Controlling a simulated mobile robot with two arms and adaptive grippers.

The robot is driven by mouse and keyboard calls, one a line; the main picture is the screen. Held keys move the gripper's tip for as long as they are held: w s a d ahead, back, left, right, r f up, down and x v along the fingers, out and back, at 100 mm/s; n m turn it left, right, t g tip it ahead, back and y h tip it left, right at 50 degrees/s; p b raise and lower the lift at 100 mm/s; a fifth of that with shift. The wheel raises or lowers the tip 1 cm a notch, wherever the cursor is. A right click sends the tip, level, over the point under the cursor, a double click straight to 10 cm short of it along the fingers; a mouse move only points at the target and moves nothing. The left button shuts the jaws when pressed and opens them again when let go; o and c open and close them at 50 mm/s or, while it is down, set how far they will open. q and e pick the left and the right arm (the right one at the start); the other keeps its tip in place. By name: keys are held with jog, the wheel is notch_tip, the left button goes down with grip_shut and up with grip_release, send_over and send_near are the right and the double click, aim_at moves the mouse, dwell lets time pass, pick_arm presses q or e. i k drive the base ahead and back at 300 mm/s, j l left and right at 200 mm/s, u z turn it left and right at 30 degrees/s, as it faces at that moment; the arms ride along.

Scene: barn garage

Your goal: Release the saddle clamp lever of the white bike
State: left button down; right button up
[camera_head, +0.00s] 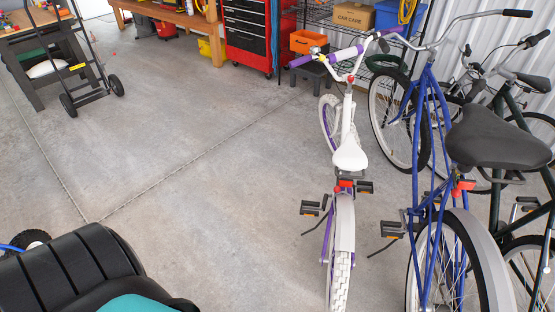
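The white bike (344,222) stands upright right of centre, its rear wheel towards me and its purple-gripped handlebar at the far end. Its white saddle (350,158) faces away from me. A red reflector and dark fittings (346,184) show just behind and below the saddle. The saddle clamp lever cannot be made out; the clamp area is small and partly hidden by the saddle and fittings. Neither of my grippers is in view.
A blue bike (424,130) with a black saddle (497,138) stands close on the right, with a dark green bike (500,107) beyond it. Bare concrete floor (220,200) lies open to the left. A dark ribbed object (75,265) fills the lower left corner. A red tool chest (247,35) stands behind.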

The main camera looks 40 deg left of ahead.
aim_at(336, 189)
jog(key=u, duration=0.7)
